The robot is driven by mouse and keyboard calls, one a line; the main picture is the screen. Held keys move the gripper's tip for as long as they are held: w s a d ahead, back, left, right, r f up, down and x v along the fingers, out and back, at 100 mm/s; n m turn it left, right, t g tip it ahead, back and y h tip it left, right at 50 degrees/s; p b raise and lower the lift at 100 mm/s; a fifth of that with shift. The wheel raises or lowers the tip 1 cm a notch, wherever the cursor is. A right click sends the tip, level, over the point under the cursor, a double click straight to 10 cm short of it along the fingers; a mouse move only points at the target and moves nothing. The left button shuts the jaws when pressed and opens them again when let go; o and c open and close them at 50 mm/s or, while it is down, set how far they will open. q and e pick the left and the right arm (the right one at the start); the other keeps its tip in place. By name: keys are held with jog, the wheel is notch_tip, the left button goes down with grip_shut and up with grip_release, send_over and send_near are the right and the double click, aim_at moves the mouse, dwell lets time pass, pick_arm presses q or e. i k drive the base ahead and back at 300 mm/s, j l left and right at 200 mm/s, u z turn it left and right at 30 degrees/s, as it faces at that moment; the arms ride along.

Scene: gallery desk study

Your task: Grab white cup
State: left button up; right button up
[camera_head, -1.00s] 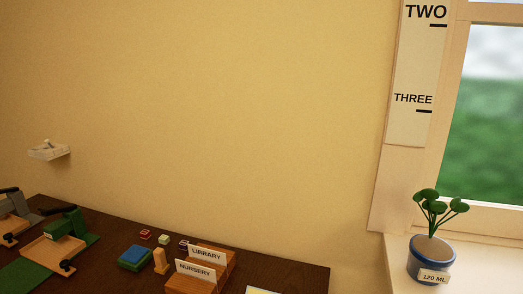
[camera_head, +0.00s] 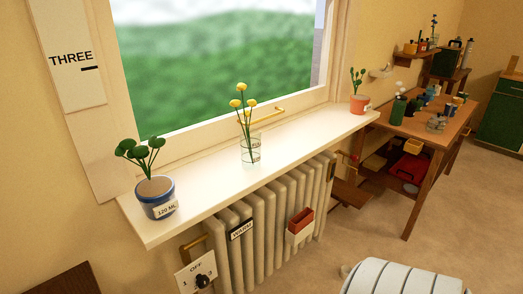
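I cannot make out a white cup for certain in the head view. Neither of my grippers is in view. A wooden table (camera_head: 424,132) at the right holds several small bottles and pots, too small to tell apart. A clear glass with yellow flowers (camera_head: 251,150) stands in the middle of the white windowsill (camera_head: 205,178).
A blue pot with a plant (camera_head: 157,197) and an orange pot (camera_head: 359,103) stand at the sill's ends. A radiator (camera_head: 262,225) is below. A white ribbed object (camera_head: 405,279) is at the bottom. Carpet (camera_head: 450,215) is open at right.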

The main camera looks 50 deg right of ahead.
aim_at(345, 270)
jog(key=z, duration=1.45)
